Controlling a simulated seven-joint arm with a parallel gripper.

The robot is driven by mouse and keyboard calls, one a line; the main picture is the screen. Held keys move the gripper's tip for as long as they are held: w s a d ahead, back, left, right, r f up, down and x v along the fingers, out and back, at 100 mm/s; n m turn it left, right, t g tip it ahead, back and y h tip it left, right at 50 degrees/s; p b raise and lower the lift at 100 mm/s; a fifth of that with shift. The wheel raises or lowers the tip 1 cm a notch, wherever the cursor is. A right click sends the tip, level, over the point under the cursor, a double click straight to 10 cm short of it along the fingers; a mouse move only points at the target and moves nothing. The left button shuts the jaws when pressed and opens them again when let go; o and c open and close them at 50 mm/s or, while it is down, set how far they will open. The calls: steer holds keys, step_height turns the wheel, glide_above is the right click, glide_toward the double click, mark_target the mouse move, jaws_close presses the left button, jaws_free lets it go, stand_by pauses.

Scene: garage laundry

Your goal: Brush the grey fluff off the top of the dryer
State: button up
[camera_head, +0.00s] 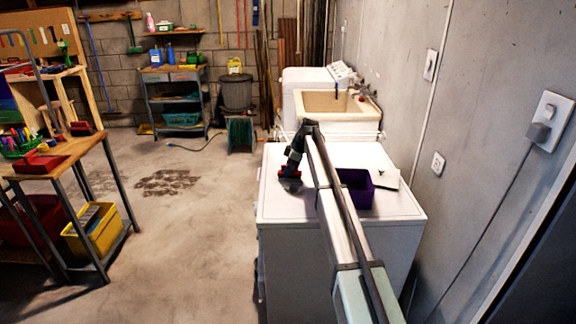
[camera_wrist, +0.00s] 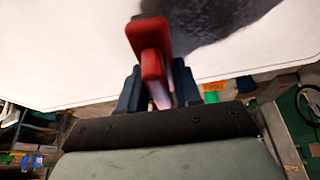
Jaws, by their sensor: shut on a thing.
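The white dryer (camera_head: 285,215) stands against the right wall, and its top also fills the upper part of the wrist view (camera_wrist: 60,50). My gripper (camera_head: 291,168) points down over the left side of the dryer top. In the wrist view its dark blue fingers (camera_wrist: 158,88) are shut on a red-handled brush (camera_wrist: 150,50). A dark grey patch (camera_wrist: 215,18) lies on the white top beside the brush; I cannot tell how much is fluff and how much is shadow.
A purple open box (camera_head: 357,190) and a white item with a black mark (camera_head: 385,179) stand on the dryer's right side. A sink (camera_head: 335,103) is behind the dryer. The front left of the dryer top is clear. A workbench (camera_head: 70,150) stands left across open floor.

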mark_target(291, 196)
steer(key=shift+f, duration=0.8)
steer(key=shift+s, duration=0.95)
steer(key=shift+c, duration=0.3)
steer(key=shift+s, duration=4.85)
steer(key=shift+w+d, duration=0.3)
steer(key=shift+d, duration=0.35)
steer(key=shift+w, duration=5.7)
steer(key=shift+s+d, duration=0.15)
steer(key=shift+d, duration=0.35)
steer(key=shift+s+d, duration=0.1)
steer(key=shift+s, duration=5.6)
steer(key=shift+s+r, duration=0.1)
steer(key=shift+r, duration=0.95)
step_height(291, 196, up, 6)
